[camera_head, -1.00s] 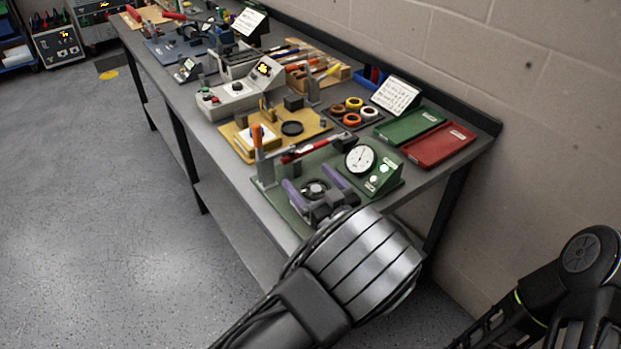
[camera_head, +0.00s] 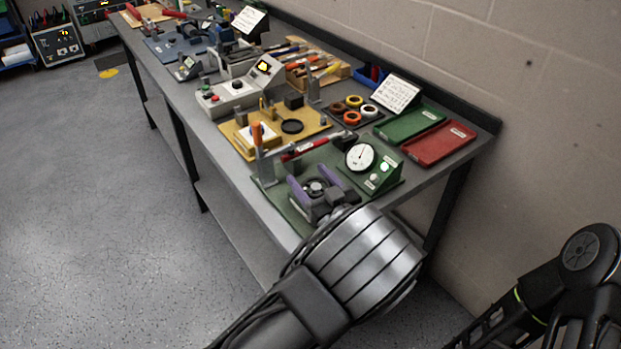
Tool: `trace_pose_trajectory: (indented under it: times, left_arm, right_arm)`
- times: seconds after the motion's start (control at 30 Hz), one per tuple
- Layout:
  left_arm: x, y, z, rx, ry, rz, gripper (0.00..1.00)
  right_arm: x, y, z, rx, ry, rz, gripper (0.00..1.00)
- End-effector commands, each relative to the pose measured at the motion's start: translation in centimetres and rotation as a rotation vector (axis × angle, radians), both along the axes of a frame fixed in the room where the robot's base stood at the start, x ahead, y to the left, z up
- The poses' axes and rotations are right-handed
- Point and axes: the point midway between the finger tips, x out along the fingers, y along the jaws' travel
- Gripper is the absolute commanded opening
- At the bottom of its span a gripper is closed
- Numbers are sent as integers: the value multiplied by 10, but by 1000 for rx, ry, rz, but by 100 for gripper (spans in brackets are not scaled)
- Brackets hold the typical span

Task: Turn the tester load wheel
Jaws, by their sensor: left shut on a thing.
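The tester is a green unit with a white round dial (camera_head: 361,156) on its sloped face, a lit button beside it, and a green base plate (camera_head: 267,196). The load wheel (camera_head: 316,186) is a small dark round part with a lighter hub, in front of the dial box. My left gripper (camera_head: 314,185) reaches it from the front, its two purple fingers on either side of the wheel and shut on it. The gripper body and wrist hide part of the base plate. My right arm shows at the lower right, but its gripper does not show.
A green tray (camera_head: 409,124) and a red tray (camera_head: 438,144) lie at the right. A yellow board (camera_head: 240,140) with parts is farther back.

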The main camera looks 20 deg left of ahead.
Motion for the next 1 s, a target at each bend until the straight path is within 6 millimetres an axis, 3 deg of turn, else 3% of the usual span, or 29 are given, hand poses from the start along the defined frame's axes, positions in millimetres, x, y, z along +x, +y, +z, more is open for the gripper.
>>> trace_pose_trajectory:
  times: [0.33,0.6,0.63,0.87,1.0]
  left_arm:
    - [2,-2,0,2,-1,-130,24]
    - [2,-3,0,1,-1,-139,24]
    - [2,-3,0,1,-1,-139,66]
    - [2,-3,0,0,0,-138,85]
    - [2,-3,0,0,0,-138,87]
  right_arm:
    - [0,0,-3,1,-1,1,87]
    - [1,0,-3,1,-1,1,87]
    - [1,0,-3,1,-1,1,87]
    - [1,0,-3,1,-1,1,87]
    - [0,0,-3,1,-1,1,87]
